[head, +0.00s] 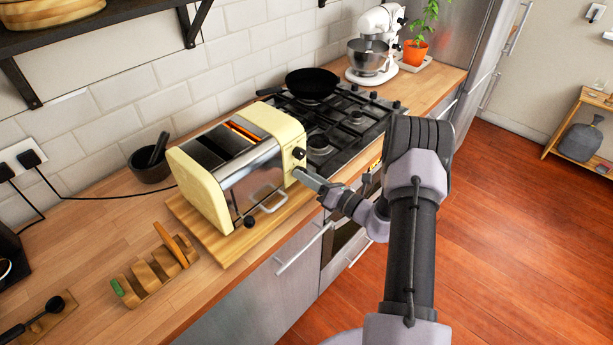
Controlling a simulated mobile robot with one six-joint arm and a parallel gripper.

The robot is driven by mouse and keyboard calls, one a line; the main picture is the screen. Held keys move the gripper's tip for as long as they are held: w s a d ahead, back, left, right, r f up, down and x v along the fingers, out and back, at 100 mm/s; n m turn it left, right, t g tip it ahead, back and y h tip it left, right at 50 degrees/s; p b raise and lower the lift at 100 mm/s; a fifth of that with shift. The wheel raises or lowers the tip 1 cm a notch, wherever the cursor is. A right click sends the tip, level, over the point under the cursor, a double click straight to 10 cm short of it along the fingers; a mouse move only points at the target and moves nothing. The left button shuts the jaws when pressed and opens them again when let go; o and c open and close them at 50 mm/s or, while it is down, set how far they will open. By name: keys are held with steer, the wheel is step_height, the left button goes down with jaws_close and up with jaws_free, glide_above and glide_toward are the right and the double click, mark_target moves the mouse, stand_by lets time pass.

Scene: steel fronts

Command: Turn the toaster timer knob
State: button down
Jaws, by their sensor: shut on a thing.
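The cream and steel toaster (208,195) stands on a wooden board on the counter, with toast showing in one slot. A round black knob (299,153) sits high on its right end face. My gripper (304,177) reaches in from the right and its fingertips are at that end face, just below this black knob. The gripper is shut on a small part there, which appears to be the timer knob; the fingers mostly hide it. A black lever knob (249,221) and a steel handle (271,200) are on the toaster's front side.
A gas hob (340,115) with a black pan (312,82) lies behind the toaster. A wooden toast rack (150,277) stands at the front left, a dark mortar (149,168) behind. The white mixer (372,50) is farther back. Floor on the right is clear.

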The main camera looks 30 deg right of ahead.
steer(key=c, duration=0.9)
jaws_free()
steer(key=shift+c, duration=0.2)
steer(key=p+v, duration=0.2)
steer(key=v, duration=1.5)
steer(key=shift+s, duration=0.25)
